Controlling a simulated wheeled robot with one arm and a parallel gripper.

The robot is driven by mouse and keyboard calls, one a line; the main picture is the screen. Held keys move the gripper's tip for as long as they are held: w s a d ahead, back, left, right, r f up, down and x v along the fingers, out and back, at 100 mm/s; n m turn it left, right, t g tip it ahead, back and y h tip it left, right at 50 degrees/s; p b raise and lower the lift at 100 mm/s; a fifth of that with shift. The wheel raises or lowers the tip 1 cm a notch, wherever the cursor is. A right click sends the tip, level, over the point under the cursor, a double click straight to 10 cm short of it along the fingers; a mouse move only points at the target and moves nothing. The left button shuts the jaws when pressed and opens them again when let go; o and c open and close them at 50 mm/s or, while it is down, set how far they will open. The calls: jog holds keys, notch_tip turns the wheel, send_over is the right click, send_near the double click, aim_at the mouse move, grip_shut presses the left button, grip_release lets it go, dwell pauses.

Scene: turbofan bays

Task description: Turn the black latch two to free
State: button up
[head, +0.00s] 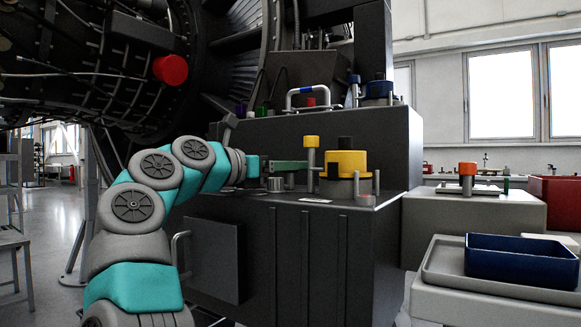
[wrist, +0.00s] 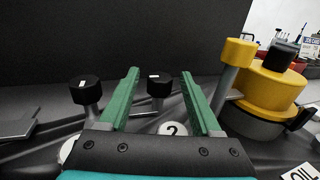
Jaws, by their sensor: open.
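Black latch two is a black round knob (wrist: 159,87) on a grey stem. In the wrist view it stands near the middle, just behind a white disc marked "2" (wrist: 172,128). My gripper (wrist: 160,76) is open, its two green fingers spread to the left and right of the knob, with visible gaps on both sides. I cannot tell how deep the knob sits between them. In the head view my gripper (head: 300,167) is over the dark bench top, left of the yellow parts; the latch cannot be made out there.
A similar black knob (wrist: 85,90) stands left of my fingers. A yellow-capped post (wrist: 235,55) and a yellow round cap with a black knob (wrist: 268,84) stand close on the right. A dark wall (head: 330,145) rises behind. A blue bin (head: 520,262) is at the lower right.

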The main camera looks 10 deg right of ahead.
aim_at(275, 185)
jog(key=v, duration=0.7)
dwell(0.3)
